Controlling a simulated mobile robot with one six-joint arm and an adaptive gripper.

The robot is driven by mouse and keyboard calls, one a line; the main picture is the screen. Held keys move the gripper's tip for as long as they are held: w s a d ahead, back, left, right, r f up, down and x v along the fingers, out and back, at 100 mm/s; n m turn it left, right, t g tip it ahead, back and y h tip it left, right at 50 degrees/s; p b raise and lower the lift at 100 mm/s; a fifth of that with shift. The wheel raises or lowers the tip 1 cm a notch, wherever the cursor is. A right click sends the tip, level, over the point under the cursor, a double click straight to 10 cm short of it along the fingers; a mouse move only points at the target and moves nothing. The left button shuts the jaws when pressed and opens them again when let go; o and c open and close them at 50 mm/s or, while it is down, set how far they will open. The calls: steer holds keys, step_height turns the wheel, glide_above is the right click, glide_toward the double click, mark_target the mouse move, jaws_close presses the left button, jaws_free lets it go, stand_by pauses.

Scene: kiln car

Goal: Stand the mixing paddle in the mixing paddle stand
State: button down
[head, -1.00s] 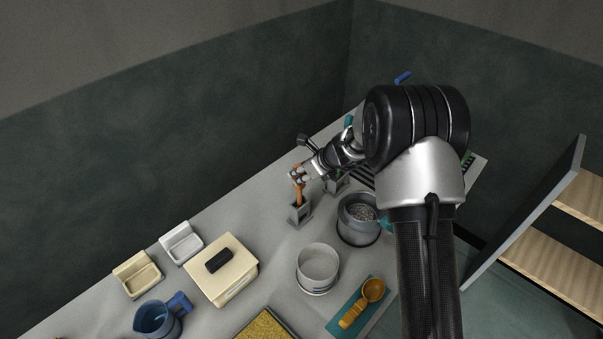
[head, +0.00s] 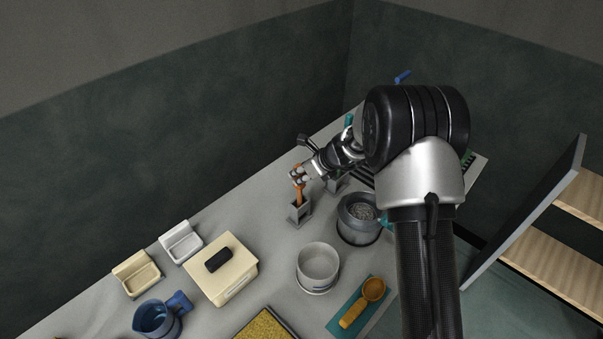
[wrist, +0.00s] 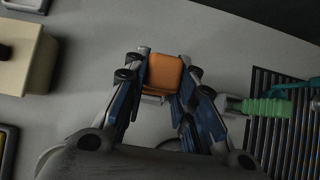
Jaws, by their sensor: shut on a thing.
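The mixing paddle (head: 298,197) is orange and stands close to upright in the head view. Its lower end is inside the grey mixing paddle stand (head: 300,213), a small open-topped box on the table. Whether it touches the bottom is hidden. My gripper (head: 299,177) is shut on the paddle's upper part, above the stand. In the wrist view the paddle's orange end (wrist: 164,74) sits between the two fingers of my gripper (wrist: 162,92).
A grey pot (head: 358,218) and a pale round container (head: 317,268) stand right of the stand. A cream lidded box (head: 222,270) is front left. A ribbed dark rack (wrist: 282,125) lies right in the wrist view.

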steer(key=shift+f+b, duration=0.35)
steer(key=shift+f, duration=0.05)
stand_by(0.4)
steer(key=c, duration=1.2)
jaws_free()
steer(key=shift+c, duration=0.2)
steer(key=shift+r, duration=0.15)
steer(key=p+v, duration=0.3)
steer(key=v, duration=0.5)
stand_by(0.4)
